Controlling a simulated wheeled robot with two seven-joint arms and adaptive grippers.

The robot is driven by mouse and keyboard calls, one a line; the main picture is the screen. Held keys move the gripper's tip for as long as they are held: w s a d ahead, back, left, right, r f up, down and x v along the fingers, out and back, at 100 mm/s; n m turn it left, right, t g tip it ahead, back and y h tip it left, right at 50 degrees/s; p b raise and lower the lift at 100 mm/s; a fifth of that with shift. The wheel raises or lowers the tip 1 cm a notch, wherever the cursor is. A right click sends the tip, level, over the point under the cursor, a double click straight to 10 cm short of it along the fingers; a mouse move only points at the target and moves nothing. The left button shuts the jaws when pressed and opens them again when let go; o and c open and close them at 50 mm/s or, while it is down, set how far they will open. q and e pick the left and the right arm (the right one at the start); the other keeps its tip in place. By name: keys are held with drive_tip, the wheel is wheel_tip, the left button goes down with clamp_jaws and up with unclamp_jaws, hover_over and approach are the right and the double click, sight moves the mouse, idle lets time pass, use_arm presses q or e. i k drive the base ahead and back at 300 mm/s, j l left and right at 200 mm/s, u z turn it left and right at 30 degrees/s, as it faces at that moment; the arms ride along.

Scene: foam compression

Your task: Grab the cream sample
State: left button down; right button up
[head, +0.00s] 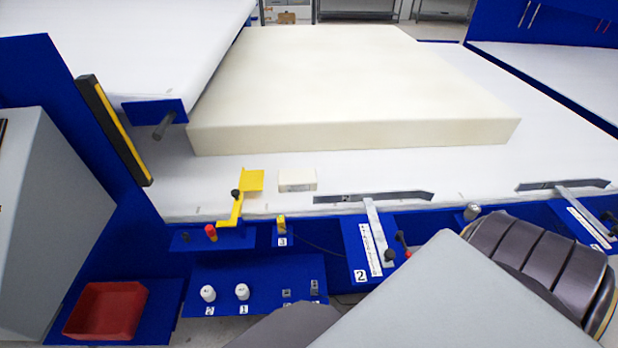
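The cream sample (297,180) is a small rectangular block lying flat on the white table surface. It sits just in front of the large cream foam slab (350,90), apart from it, and to the right of a yellow bracket (252,181). Nothing touches the sample and its top and front faces show fully. Neither of my grippers shows in the head view. Grey and dark ribbed parts at the lower right, probably of my own arm, cover the front edge of the station there.
A blue shelf (262,269) in front holds two white knobs (242,291) and sockets. A red tray (104,310) stands at lower left. Metal rulers and levers (377,235) line the front edge right of the sample.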

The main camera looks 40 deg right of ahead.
sight(300, 180)
drive_tip(key=z, duration=1.1)
drive_tip(key=k, duration=0.05)
